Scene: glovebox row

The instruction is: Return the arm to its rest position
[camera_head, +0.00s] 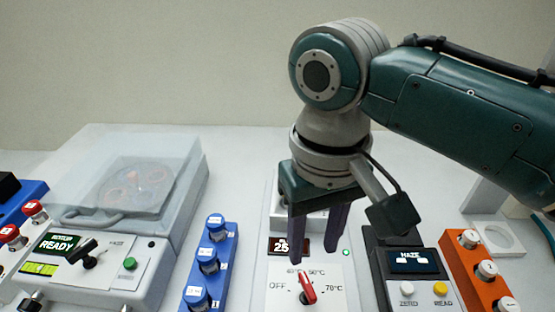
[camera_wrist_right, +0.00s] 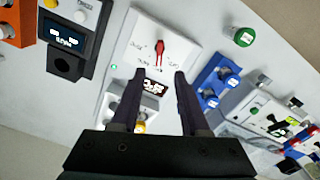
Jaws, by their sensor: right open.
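My right arm (camera_head: 455,110) comes in from the right, with its wrist bent down over the bench. My right gripper (camera_head: 317,238) points down, open and empty, above the heater-like unit with a red dial (camera_head: 308,287) and a small display (camera_head: 289,246). Its fingers hide part of that unit. In the right wrist view the two fingers of the right gripper (camera_wrist_right: 158,82) stand apart, with the display (camera_wrist_right: 155,88) between them and the red dial (camera_wrist_right: 159,52) beyond. No contact with the dial shows. My left gripper is not in view.
A lidded machine reading READY (camera_head: 135,225) stands left. A blue rack (camera_head: 215,255) with capped vials, a dark HAZE meter (camera_head: 408,262) and an orange rack (camera_head: 480,268) flank the dial unit closely. The air above the bench is clear.

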